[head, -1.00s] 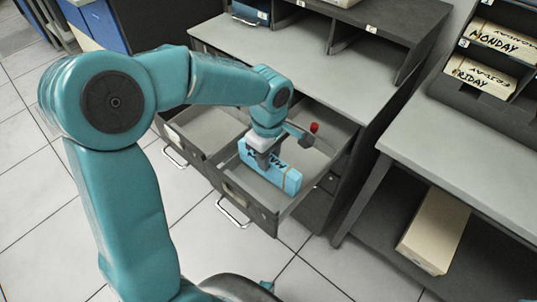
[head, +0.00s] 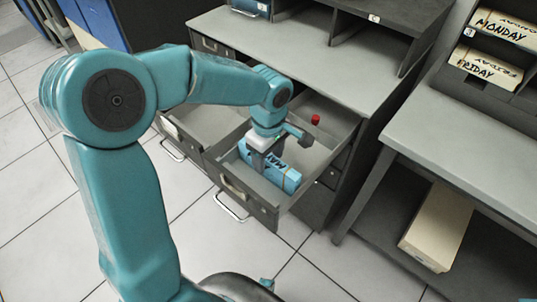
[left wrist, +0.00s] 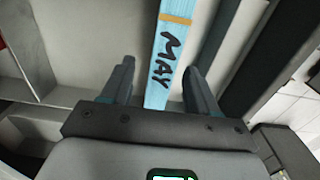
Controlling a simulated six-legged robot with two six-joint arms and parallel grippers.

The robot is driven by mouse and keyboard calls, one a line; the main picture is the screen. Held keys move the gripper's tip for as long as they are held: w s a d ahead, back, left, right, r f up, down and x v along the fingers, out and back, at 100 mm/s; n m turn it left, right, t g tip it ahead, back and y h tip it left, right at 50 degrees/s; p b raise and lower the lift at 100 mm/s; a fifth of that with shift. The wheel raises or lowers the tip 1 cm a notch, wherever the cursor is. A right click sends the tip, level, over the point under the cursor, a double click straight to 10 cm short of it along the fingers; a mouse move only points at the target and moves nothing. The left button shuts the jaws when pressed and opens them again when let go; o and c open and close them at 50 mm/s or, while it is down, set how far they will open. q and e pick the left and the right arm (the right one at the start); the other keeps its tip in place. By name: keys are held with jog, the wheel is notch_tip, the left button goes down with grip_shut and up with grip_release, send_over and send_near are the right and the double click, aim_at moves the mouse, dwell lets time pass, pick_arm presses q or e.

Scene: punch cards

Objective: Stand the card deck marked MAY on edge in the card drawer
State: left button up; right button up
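The light blue card deck marked MAY (head: 284,179), with a tan band, stands on edge inside the open card drawer (head: 240,193). My left gripper (head: 262,161) points down over the deck in the head view. In the left wrist view the deck (left wrist: 167,50) lies between the two fingers (left wrist: 160,85), with a narrow gap visible on each side, so the gripper is open around it. The deck's lower edge is hidden by the drawer front in the head view. My right gripper is not in view.
A small red object (head: 315,119) shows at the drawer's back. Another open drawer (head: 205,118) is to the left. The grey cabinet top (head: 330,70) is above. MONDAY (head: 503,27) and FRIDAY (head: 487,68) decks sit in a rack at right. A cream box (head: 436,232) lies on the lower shelf.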

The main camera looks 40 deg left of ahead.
pick_arm(q)
notch_tip(320, 180, up, 16)
jog(key=p, duration=0.2)
jog(key=shift+r, duration=0.15)
dwell(0.6)
